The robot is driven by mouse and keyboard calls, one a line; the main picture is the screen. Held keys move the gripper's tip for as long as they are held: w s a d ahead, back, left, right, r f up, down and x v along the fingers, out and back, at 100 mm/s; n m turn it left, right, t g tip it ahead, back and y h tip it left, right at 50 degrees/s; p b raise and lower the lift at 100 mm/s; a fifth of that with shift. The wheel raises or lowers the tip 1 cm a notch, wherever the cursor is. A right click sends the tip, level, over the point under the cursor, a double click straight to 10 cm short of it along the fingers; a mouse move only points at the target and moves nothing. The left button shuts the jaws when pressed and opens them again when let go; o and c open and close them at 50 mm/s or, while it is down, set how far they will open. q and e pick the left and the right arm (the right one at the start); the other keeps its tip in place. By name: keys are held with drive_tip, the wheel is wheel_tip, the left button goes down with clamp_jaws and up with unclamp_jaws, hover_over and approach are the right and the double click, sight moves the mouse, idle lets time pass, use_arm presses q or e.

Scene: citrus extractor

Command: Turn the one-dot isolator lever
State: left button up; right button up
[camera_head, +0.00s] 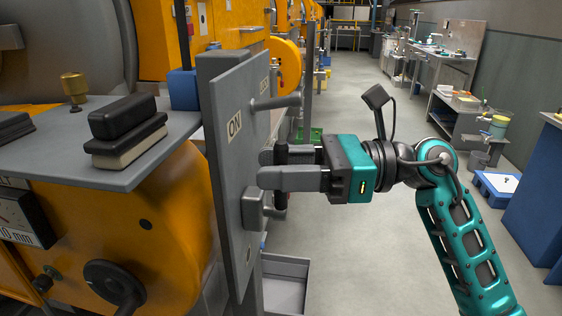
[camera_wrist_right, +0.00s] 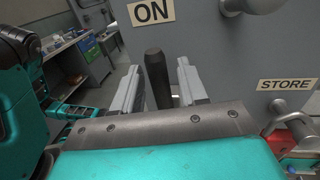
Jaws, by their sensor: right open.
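A grey upright panel (camera_head: 228,170) with an ON label (camera_head: 234,127) stands left of centre in the head view. A lever with a black grip (camera_head: 280,201) comes from a grey block (camera_head: 253,211) low on its face. My right gripper (camera_head: 266,168) reaches in from the right, open, with its fingers either side of this grip. In the right wrist view the black grip (camera_wrist_right: 157,80) stands between the fingers, with gaps visible on both sides. No dot mark is readable, so I cannot tell if this is the one-dot lever. My left gripper is not in view.
A grey lever (camera_head: 275,102) juts out from the panel above my gripper. In the wrist view, a STORE label (camera_wrist_right: 286,85) and another metal handle (camera_wrist_right: 280,106) are on the right. A grey bin (camera_head: 286,268) lies below. The aisle floor is clear.

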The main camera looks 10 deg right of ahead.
clamp_jaws()
idle(0.4)
